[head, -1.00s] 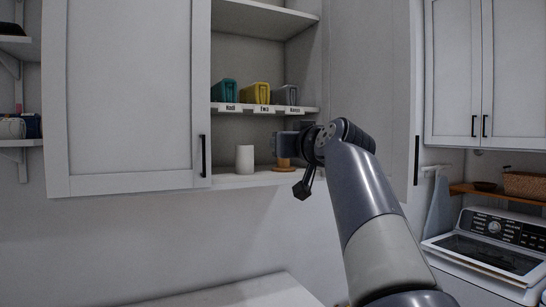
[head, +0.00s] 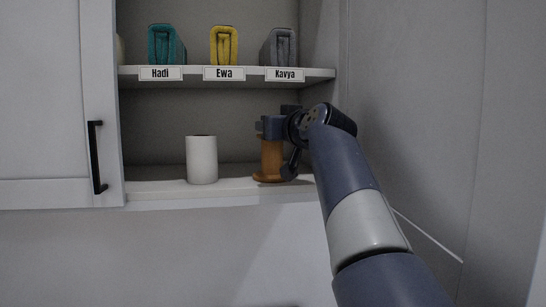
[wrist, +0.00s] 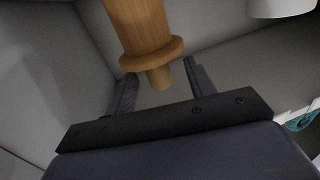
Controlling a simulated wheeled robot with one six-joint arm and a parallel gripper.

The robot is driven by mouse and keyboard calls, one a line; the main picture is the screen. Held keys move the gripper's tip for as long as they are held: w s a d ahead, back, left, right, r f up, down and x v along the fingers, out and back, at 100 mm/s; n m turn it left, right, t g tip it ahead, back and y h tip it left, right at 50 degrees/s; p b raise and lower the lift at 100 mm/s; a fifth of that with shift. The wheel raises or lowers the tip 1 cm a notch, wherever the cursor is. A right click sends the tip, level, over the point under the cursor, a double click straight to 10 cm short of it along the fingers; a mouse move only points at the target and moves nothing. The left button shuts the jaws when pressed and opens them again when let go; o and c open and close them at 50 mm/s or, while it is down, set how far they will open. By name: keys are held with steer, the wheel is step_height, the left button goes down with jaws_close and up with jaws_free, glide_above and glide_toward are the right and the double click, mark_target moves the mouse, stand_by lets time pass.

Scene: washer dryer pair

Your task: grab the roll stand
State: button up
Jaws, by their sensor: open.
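The roll stand (head: 271,160) is a wooden post on a round base, upright on the cabinet's lower shelf. My gripper (head: 268,128) is at its upper end and hides part of it. In the wrist view, the wooden stand (wrist: 142,24) shows a thick post, a collar and a small knob. My open gripper (wrist: 160,84) has one finger on each side of the knob, with visible gaps. The collar lies at or just beyond the fingertips. I cannot tell the exact depth between them.
A white paper roll (head: 202,160) stands left of the stand, also partly in the wrist view (wrist: 280,8). Above, a shelf (head: 200,84) holds teal, yellow and grey folded cloths with name labels. A cabinet door (head: 55,100) is at the left. The cabinet wall is close on the right.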

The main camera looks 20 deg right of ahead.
steer(key=shift+w+r+p, duration=0.3)
steer(key=shift+w+p, duration=0.05)
steer(key=shift+p, duration=0.15)
steer(key=w, duration=0.1)
steer(key=w+p, duration=0.2)
steer(key=shift+w+d+r, duration=0.15)
steer(key=shift+w+d, duration=0.05)
steer(key=shift+d, duration=0.05)
steer(key=shift+w, duration=0.5)
steer(key=shift+c, duration=0.3)
jaws_close()
